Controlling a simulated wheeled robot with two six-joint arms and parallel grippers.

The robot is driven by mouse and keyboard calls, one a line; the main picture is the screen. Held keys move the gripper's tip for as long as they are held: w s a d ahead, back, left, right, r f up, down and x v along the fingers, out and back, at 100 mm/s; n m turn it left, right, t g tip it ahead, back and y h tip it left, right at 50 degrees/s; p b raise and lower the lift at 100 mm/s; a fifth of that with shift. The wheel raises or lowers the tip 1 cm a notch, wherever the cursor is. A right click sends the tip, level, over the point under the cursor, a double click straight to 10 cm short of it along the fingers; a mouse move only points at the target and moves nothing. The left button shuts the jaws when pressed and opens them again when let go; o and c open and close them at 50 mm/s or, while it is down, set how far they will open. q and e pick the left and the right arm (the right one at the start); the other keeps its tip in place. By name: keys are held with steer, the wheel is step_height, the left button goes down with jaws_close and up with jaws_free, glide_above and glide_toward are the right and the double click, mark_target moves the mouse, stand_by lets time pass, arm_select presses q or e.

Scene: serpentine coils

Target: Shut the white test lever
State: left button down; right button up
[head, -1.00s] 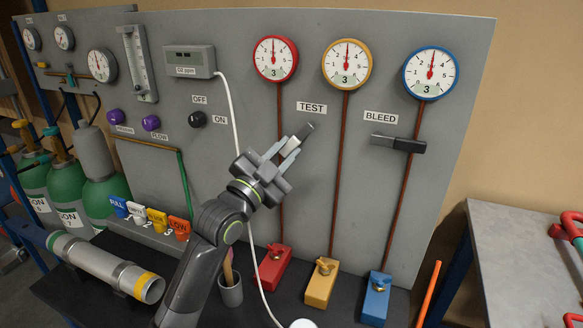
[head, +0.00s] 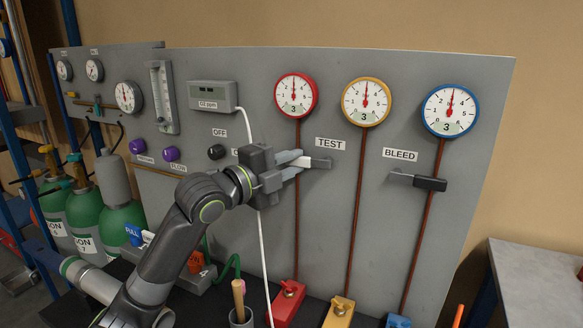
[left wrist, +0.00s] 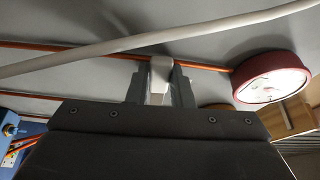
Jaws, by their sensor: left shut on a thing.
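The white test lever (head: 303,162) lies about level just below the TEST label (head: 330,144), with a grey piece at its right end. My left gripper (head: 296,163) is shut on the lever; its fingers hide part of it. In the left wrist view the white lever (left wrist: 160,72) shows between the two fingers (left wrist: 158,84). My right gripper is in neither view.
The bleed lever (head: 430,184) with its black handle is to the right. Red, yellow and blue gauges (head: 366,101) sit above, on brown pipes. A white cable (head: 261,250) hangs close by my left gripper. A cup (head: 241,318) stands below.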

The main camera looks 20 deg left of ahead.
arm_select(q)
steer(key=shift+r+m, duration=0.3)
steer(key=shift+m, duration=0.1)
steer(key=c, duration=1.3)
jaws_free()
steer(key=shift+p+v, duration=7.5)
steer(key=shift+v, duration=1.2)
steer(key=shift+r, duration=0.1)
